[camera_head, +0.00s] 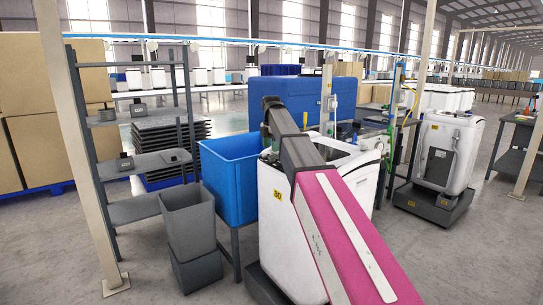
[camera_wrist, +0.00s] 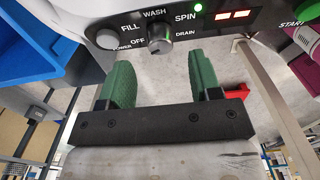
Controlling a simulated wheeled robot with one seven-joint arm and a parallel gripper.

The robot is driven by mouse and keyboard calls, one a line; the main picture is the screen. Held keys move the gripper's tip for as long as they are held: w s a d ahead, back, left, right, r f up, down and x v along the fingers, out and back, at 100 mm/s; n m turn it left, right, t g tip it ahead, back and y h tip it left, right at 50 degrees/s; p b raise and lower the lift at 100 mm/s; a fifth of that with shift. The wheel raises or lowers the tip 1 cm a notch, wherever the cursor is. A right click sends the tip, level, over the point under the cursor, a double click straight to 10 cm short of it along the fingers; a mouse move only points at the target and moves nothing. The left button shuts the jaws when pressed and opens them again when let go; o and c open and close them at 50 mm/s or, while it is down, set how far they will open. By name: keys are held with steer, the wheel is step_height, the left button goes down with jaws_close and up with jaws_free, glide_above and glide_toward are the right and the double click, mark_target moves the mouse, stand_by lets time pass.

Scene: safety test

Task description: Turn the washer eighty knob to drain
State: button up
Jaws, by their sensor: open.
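The white washer (camera_head: 277,225) with a yellow "80" label stands in the middle of the head view, partly hidden behind my arm. In the wrist view its dark panel (camera_wrist: 107,18) carries the words OFF, FILL, WASH, SPIN and DRAIN around a round grey knob (camera_wrist: 160,40). DRAIN is on the knob's right. I cannot tell surely which word the knob's mark points to. My gripper (camera_wrist: 162,72) has two green fingers spread apart, empty, one on each side below the knob in the picture, with no contact visible. My gripper does not show clearly in the head view.
A green light (camera_wrist: 198,7) and a red display (camera_wrist: 233,15) are on the panel. A blue bin (camera_head: 228,185) and grey bins (camera_head: 188,225) stand left of the washer. Another white machine (camera_head: 443,150) is at the right. Floor is free at the lower right.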

mark_target(271, 156)
steer(key=shift+f, duration=2.15)
steer(key=c, duration=0.9)
